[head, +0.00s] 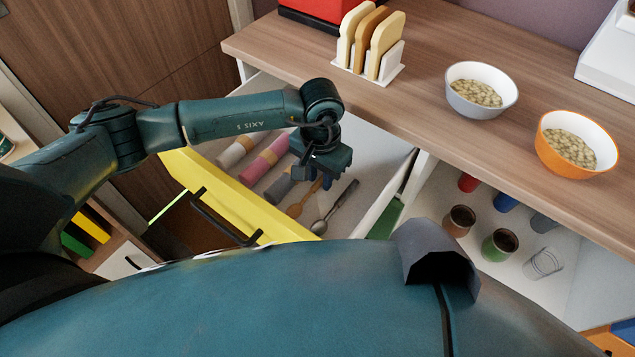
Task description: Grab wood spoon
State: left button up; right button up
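The wood spoon (294,209) lies in an open drawer with a yellow front (240,200), its bowl toward the drawer front. My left gripper (315,178) is over the handle end of the spoon, pointing down into the drawer. Its two fingers look apart, with the handle end showing between or just below them. I cannot tell whether they touch it. The far end of the handle is hidden by the gripper. My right gripper is not in view.
A metal spoon (334,207) lies just right of the wood spoon. Rolled items, one pink (264,168), lie to the left in the drawer. The counter (425,75) above carries a toast rack (368,70) and two bowls. An open compartment with several cups (500,244) is at right.

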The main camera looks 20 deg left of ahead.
pick_arm(q)
jog(key=shift+c, duration=0.4)
grip_shut()
jog(key=shift+r, duration=0.1)
